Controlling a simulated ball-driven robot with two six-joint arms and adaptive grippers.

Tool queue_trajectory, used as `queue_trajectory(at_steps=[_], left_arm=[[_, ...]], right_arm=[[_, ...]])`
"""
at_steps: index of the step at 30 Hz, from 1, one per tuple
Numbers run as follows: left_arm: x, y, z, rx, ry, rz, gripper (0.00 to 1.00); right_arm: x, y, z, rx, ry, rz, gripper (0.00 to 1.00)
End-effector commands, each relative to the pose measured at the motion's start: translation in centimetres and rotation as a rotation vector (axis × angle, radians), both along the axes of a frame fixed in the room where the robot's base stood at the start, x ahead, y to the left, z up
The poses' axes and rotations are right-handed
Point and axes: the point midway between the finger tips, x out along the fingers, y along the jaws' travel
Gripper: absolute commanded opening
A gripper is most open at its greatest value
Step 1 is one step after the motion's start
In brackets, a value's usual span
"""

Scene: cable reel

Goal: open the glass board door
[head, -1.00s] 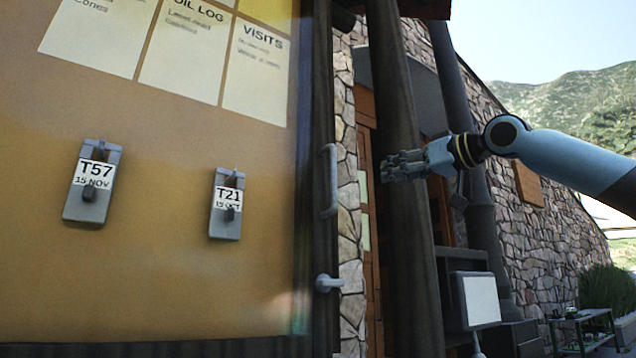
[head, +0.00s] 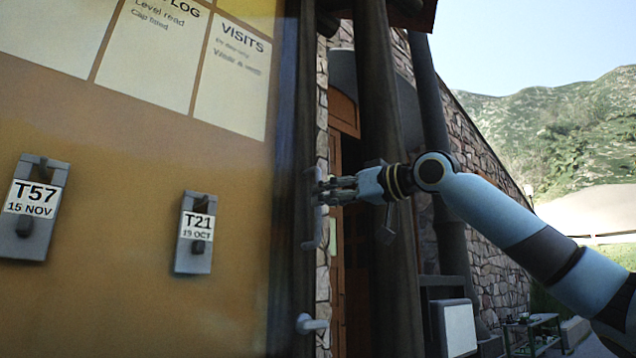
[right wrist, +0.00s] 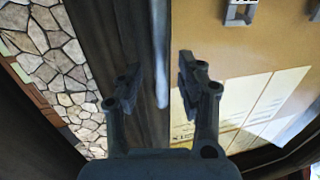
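The glass board door (head: 120,290) fills the left of the head view, with a dark frame (head: 290,250) along its right edge. A pale upright bar handle (head: 308,232) is fixed to that frame. My right gripper (head: 322,190) is at the handle's upper part in the head view and partly covers it. In the right wrist view the handle (right wrist: 159,55) runs between the two spread fingers (right wrist: 160,75), and no finger visibly presses on it. My left gripper is out of view.
A grey knob or latch (head: 312,323) sticks out below the handle. Tags T57 (head: 33,208) and T21 (head: 195,233) hang on the board. A stone wall (head: 485,190) is behind.

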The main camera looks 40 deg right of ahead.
Motion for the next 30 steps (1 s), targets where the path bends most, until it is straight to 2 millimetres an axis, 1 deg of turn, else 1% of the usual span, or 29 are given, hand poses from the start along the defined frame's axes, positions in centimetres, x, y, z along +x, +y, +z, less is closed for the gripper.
queue_trajectory(at_steps=[1, 3, 5, 10, 15, 19, 20, 28, 30], left_arm=[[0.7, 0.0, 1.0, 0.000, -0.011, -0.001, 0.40], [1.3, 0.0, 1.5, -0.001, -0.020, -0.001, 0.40], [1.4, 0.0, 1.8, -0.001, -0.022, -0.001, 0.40], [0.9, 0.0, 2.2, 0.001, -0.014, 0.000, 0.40], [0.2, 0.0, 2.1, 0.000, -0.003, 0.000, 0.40], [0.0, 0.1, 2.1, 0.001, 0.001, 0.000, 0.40], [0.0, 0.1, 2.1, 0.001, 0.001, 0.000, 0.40], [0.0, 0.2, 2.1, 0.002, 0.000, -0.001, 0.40], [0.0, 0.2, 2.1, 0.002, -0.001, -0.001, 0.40]], right_arm=[[0.6, 0.3, 0.5, 0.005, 0.000, 0.004, 0.38], [1.4, 0.3, 0.3, 0.004, -0.001, 0.001, 0.38], [2.0, 0.4, 0.3, 0.004, -0.001, 0.002, 0.38], [3.0, 0.6, 0.1, 0.002, 0.000, 0.000, 0.38], [3.2, 0.6, -0.1, -0.001, 0.002, -0.001, 0.38], [3.2, 0.6, -0.1, -0.001, 0.002, -0.001, 0.38], [3.2, 0.6, -0.1, -0.001, 0.002, -0.001, 0.37], [3.1, 0.6, -0.1, -0.001, 0.001, -0.001, 0.02], [3.1, 0.6, -0.1, -0.001, 0.001, -0.001, 0.00]])
